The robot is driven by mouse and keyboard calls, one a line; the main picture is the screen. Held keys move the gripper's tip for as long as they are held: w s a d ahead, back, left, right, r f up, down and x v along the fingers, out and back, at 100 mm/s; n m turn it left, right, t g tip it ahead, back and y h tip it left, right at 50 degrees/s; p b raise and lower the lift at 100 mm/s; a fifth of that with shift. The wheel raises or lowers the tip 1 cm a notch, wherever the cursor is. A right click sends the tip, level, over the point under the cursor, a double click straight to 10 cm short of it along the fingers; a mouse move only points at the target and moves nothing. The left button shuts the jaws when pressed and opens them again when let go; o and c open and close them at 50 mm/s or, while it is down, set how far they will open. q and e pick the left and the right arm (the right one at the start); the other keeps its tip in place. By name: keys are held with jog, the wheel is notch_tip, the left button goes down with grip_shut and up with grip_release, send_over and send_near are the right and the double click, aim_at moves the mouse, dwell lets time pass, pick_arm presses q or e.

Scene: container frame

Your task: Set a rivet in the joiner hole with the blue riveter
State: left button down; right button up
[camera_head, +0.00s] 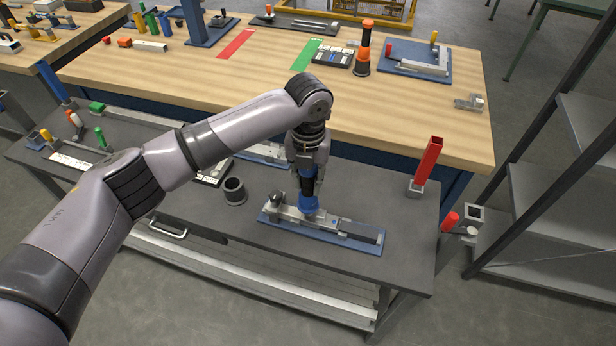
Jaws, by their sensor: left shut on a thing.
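My left gripper (307,172) points down over the dark front table and is shut on the blue riveter (308,203). The riveter is upright, with a black body between the fingers and a blue lower end. Its tip is at the metal frame joiner (322,220), which lies on a blue plate (371,247). The joiner hole and any rivet are hidden under the riveter, so I cannot tell whether the tip touches. My right gripper does not show.
A dark empty cup (234,191) stands left of the plate. A red upright tube (428,162) stands to its right. Behind is a wooden bench (272,83) with an orange-and-black tool (364,50) and another blue plate (398,71). Grey shelves (555,175) stand at the right.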

pick_arm(q)
notch_tip(320, 180, up, 2)
jog(key=shift+r+p, duration=0.1)
jog(key=shift+p, duration=1.1)
notch_tip(320, 180, up, 5)
jog(key=p, duration=0.4)
jog(key=shift+r+p, duration=0.15)
jog(key=shift+p, duration=0.2)
jog(key=shift+w, duration=0.1)
